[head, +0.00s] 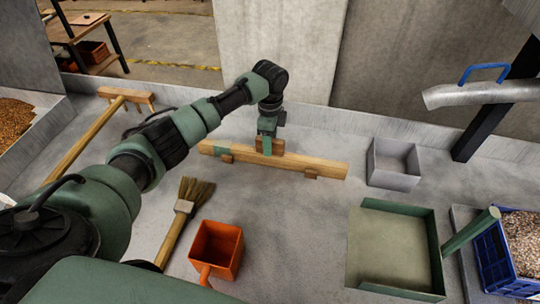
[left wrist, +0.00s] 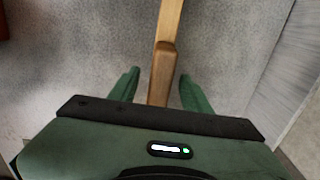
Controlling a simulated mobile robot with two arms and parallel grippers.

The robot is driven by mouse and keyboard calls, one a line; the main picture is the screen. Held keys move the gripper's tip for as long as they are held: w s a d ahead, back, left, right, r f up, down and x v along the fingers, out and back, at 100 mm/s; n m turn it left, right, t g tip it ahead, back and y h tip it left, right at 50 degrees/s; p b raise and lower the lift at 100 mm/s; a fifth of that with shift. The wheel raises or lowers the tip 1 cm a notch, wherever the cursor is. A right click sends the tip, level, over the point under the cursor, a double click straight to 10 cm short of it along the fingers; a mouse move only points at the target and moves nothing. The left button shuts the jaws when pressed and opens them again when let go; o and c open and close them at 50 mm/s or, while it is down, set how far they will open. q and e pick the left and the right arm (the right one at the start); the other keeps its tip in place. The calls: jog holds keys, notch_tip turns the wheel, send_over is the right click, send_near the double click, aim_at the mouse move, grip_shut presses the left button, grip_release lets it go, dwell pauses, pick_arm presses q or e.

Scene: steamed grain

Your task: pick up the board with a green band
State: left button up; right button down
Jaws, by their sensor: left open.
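The board with a green band (head: 318,165) is a long pale wooden bar lying on the grey surface, with small wooden blocks along its side. Its green band (head: 222,152) shows near its left end. My left gripper (head: 267,142) points down at the board's middle, where a raised wooden grip is partly hidden behind it. In the left wrist view the board (left wrist: 170,18) runs up the picture and its brown grip (left wrist: 161,72) lies between the open fingers (left wrist: 158,90), with a gap on both sides. My right gripper is in neither view.
A brush (head: 187,208) and an orange scoop (head: 216,248) lie nearer. A wooden rake (head: 85,143) leans left. A wall is behind.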

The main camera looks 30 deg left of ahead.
pick_arm(q)
jog(key=shift+f, duration=0.2)
grip_shut()
jog(key=shift+w+r, duration=0.1)
dwell(1.2)
